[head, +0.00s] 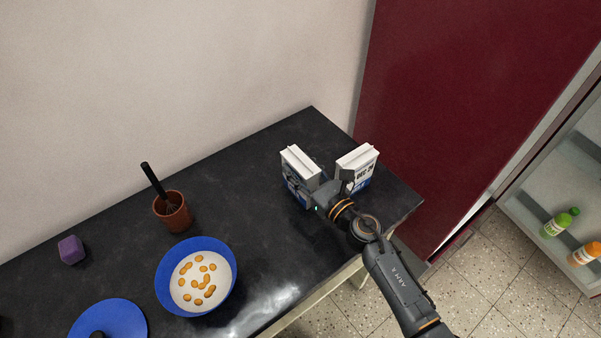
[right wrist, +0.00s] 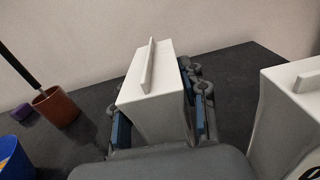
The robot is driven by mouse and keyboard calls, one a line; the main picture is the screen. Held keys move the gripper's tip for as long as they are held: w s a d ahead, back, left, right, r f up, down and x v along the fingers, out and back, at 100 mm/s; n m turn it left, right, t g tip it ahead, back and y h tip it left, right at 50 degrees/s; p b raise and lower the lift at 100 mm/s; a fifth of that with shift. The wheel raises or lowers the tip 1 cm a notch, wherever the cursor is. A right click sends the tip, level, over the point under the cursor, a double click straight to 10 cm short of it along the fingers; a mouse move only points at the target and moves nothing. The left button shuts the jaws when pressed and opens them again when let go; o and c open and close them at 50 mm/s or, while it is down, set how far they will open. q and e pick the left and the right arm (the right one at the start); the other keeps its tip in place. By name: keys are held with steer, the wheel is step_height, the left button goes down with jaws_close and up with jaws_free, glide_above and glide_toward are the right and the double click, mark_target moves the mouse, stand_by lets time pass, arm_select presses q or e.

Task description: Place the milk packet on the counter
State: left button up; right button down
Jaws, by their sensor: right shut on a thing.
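A white and blue milk packet (head: 301,165) is upright over the back right part of the dark counter (head: 255,165). My right gripper (head: 322,190) is shut on it; in the right wrist view the packet (right wrist: 153,95) stands between the two blue-padded fingers. Its base is hidden, so I cannot tell whether it touches the counter. A second, similar packet (head: 358,163) stands just to its right on the counter and also shows at the right of the right wrist view (right wrist: 290,115). My left gripper is not in view.
A blue bowl (head: 163,283) with round pieces, a brown pot (head: 172,218) with a dark-handled tool, a purple block (head: 71,250) and a blue plate (head: 125,318) are on the left. A dark red panel (head: 460,100) rises beyond the right end. The counter's middle is clear.

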steer(key=shift+r, duration=0.1)
steer(key=c, duration=0.7)
jaws_free()
steer(key=shift+f, duration=0.2)
steer(key=shift+c, duration=0.2)
